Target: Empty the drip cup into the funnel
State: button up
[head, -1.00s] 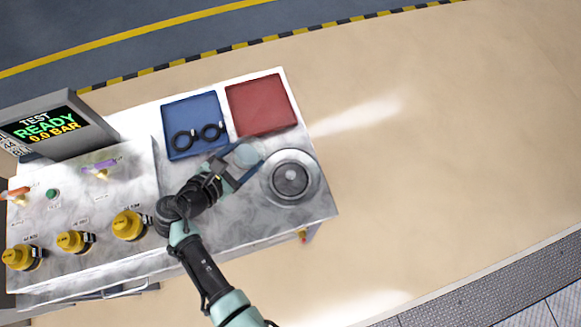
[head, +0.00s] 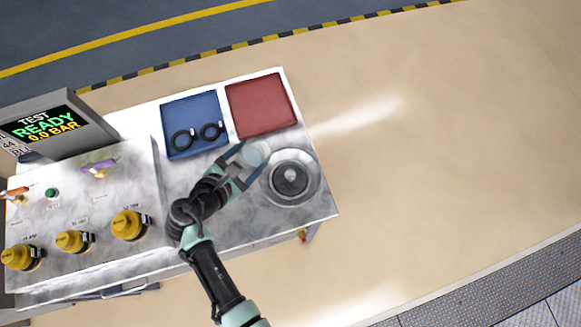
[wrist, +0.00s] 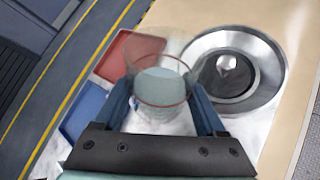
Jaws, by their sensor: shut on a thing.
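The drip cup (head: 256,154) is a clear round cup, held between the blue fingers of my gripper (head: 252,161). In the wrist view the cup (wrist: 160,88) has a reddish rim and pale liquid inside. It looks roughly upright, with the gripper (wrist: 163,108) shut around its sides. The funnel (head: 291,178) is a wide grey metal ring with a dark centre, set in the bench top just right of the cup.
A red tray (head: 262,104) and a blue tray (head: 180,112) holding two black rings (head: 198,136) lie behind the cup. Yellow knobs (head: 128,224) and a screen reading READY (head: 45,125) are at the left of the bench. The bench's right edge is close beyond the funnel.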

aim_at(263, 161)
jog(key=shift+s+d+r+m+y+p, duration=0.1)
jog(key=shift+d+r+m+y+p, duration=0.35)
jog(key=shift+d+y, duration=0.2)
dwell(0.5)
jog(key=shift+d+f+m+y+b, duration=0.15)
jog(key=shift+f+m+y+b, duration=0.25)
jog(key=shift+y+b, duration=0.2)
dwell(0.6)
jog(key=shift+r+m+t+y, duration=0.3)
jog(key=shift+r+m+y, duration=0.25)
dwell(0.5)
jog(key=shift+f+m+y+b, duration=0.3)
jog(key=shift+m+y+b, duration=0.1)
jog(key=shift+y+b, duration=0.15)
dwell(0.6)
jog(key=shift+r+m+t+y, duration=0.4)
jog(key=shift+r+y, duration=0.05)
jog(key=shift+y, duration=0.1)
dwell(0.8)
jog(key=shift+s+d+f+m+y+p, duration=0.1)
jog(key=shift+d+f+m+y+p, duration=0.15)
jog(key=shift+d, duration=0.1)
jog(key=shift+s+d+f+m+y+p, duration=0.1)
jog(key=shift+d+m+y+p, duration=0.05)
jog(key=shift+d+m+y, duration=0.15)
dwell(0.7)
jog(key=shift+d+f+t+y, duration=0.2)
jog(key=shift+t+y, duration=0.05)
jog(key=shift+t, duration=0.05)
dwell(0.5)
